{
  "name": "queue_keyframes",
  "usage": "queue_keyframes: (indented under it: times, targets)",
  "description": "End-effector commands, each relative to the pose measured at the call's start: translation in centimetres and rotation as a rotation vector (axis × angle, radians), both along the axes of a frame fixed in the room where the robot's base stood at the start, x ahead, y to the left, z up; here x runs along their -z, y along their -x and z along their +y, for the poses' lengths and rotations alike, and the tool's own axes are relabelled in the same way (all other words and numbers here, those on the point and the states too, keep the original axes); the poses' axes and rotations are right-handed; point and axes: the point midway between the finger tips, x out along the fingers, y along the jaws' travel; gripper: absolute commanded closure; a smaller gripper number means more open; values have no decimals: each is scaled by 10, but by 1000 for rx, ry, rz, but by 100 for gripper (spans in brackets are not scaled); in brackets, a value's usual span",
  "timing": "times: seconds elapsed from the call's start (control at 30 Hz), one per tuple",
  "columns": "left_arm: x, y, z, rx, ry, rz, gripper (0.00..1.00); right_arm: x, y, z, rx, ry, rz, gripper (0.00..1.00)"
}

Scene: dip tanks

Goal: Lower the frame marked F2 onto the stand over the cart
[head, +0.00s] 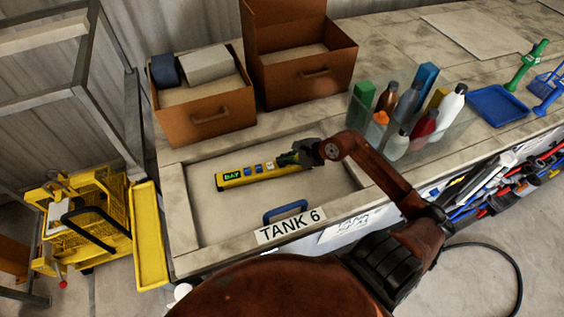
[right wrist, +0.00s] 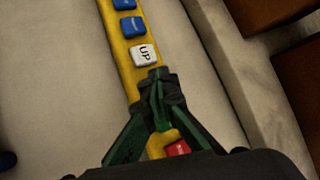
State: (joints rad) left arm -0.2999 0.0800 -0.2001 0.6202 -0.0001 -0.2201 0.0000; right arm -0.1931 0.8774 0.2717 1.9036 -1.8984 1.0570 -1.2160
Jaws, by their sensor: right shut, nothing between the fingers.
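A yellow control pendant (head: 233,179) with a lit green display and several buttons lies over the pale bottom of the recess labelled TANK 6 (head: 290,226). My right gripper (head: 287,158) is shut and empty at the pendant's right end. In the right wrist view its closed fingertips (right wrist: 157,76) are over the pendant, just below the white UP button (right wrist: 144,55); whether they touch it I cannot tell. A red button (right wrist: 177,149) shows between the fingers. A yellow cart (head: 92,217) stands on the floor at left. No frame marked F2 is visible. My left gripper is out of view.
A grey metal framework (head: 133,115) rises at the left near the cart. Two brown drawer-like boxes (head: 207,117) stand behind the recess. A clear bin of bottles (head: 449,110) and a blue dustpan (head: 497,104) are on the bench at right. A blue handle (head: 285,208) lies near the TANK 6 label.

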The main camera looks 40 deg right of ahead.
Motion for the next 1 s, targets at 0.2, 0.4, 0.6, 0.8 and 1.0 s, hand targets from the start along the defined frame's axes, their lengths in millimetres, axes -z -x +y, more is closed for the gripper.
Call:
queue_keyframes:
  times: [0.2,0.4,0.6,0.8,1.0]
  targets:
    - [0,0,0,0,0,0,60,0,0,0,0,1,1,100]
    - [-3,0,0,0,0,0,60,-7,0,0,-1,1,1,100]
    - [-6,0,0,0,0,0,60,-17,0,-1,0,1,0,100]
    - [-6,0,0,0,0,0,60,-17,0,0,0,0,0,100]
    - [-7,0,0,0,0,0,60,-20,0,0,0,0,0,100]
